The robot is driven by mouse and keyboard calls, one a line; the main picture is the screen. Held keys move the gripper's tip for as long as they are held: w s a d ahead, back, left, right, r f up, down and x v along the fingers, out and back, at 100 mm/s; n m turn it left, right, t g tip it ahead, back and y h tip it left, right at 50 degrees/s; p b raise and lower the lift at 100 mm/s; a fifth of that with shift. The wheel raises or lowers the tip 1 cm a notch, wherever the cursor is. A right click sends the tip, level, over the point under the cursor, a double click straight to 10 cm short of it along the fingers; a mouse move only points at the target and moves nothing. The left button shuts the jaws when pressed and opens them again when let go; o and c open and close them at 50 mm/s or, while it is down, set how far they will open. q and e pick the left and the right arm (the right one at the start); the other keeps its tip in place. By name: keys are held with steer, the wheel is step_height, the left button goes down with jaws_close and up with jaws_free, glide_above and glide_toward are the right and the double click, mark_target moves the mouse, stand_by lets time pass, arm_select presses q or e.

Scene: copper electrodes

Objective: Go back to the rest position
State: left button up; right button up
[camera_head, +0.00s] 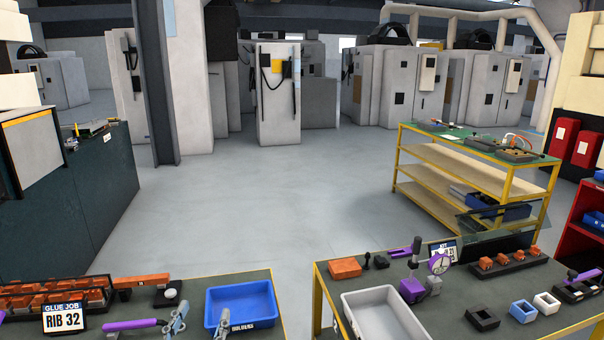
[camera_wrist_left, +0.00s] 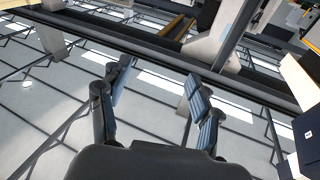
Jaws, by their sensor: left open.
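My left gripper (camera_head: 203,320) shows at the bottom of the head view, over the left table by the blue bin. Its two grey-blue fingers stand apart. In the left wrist view the same gripper (camera_wrist_left: 158,75) is open, with nothing between its fingers. Behind the fingers that view shows beams, bright strips and pale surfaces, and no workpiece. My right gripper is not in view. Copper-coloured electrodes (camera_head: 60,296) sit in a dark rack at the left, behind a "GLUE JOB RIB 32" sign (camera_head: 64,318).
A blue bin (camera_head: 240,301) is on the left table (camera_head: 262,276). The right table (camera_head: 325,285) holds a grey bin (camera_head: 383,318), a copper-coloured block (camera_head: 345,267), purple-handled tools and a rack of orange pieces (camera_head: 508,262). A gap separates the tables. Open floor (camera_head: 250,200) lies beyond.

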arm_select(q)
steer(key=s+a+f+n+g+y, duration=0.1)
steer(key=s+a+f+g+y, duration=0.15)
steer(key=f, duration=0.25)
steer(key=s+a+f+n+g+y, duration=0.1)
steer(key=s+a+f+n+g, duration=0.15)
steer(key=f, duration=0.25)
steer(key=s+d+f+m+g+h, duration=0.1)
steer(key=s+f+g, duration=0.6)
steer(key=s, duration=0.4)
steer(key=s+d+f+m+g+h, duration=0.15)
steer(key=s+f+g, duration=0.25)
steer(key=s+f, duration=0.5)
step_height(320, 180, down, 24)
steer(key=s+g, duration=0.1)
steer(key=s, duration=0.2)
steer(key=s+a+f+g+y, duration=0.1)
steer(key=s+a+f, duration=0.2)
steer(key=s+f, duration=1.3)
steer(key=shift+s+f+m, duration=0.2)
steer(key=shift+s+m, duration=0.1)
steer(key=shift+m, duration=0.1)
